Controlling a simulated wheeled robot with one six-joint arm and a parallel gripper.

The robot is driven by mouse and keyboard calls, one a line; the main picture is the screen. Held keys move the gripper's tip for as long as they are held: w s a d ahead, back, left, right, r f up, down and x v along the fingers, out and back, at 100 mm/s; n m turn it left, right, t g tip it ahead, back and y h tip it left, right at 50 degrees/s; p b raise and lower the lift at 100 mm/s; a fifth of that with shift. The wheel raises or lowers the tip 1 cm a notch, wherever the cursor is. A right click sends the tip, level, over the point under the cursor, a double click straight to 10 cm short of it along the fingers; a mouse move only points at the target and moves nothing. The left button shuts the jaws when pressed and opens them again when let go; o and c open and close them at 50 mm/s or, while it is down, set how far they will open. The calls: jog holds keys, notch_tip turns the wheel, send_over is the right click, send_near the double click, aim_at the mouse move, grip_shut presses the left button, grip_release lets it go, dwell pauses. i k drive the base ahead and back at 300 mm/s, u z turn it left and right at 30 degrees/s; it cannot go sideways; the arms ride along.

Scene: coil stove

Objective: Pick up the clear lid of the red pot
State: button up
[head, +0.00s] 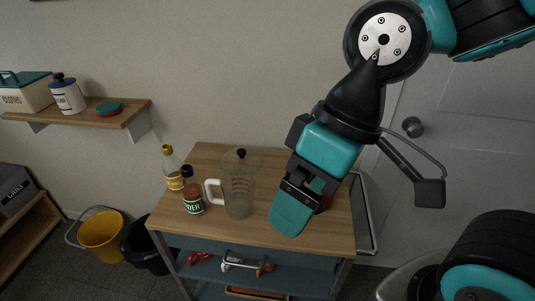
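A clear round lid with a black knob (241,153) shows at the middle of the wooden table top. It is at or just behind the rim of a clear pitcher, and I cannot tell whether it rests on it. A red piece (324,204), perhaps the red pot, peeks out behind my gripper; the rest of it is hidden. My gripper (290,212) points down over the right part of the table, right of the lid and apart from it. Its teal finger faces the camera, and the gap between the fingers is hidden.
The clear pitcher (238,193) with a white handle stands mid-table. A brown-red jar (193,198) and a yellow-labelled bottle (173,172) stand left of it. The table's front left is clear. A wall shelf (131,112) is at the left, and a yellow bucket (101,236) is on the floor.

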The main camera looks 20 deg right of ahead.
aim_at(249, 159)
jog(key=z, duration=0.1)
jog(key=k, duration=0.5)
jog(key=u, duration=1.55)
jog(key=i, duration=1.4)
jog(key=z, duration=1)
jog(key=i, duration=0.6)
jog(key=z, duration=0.6)
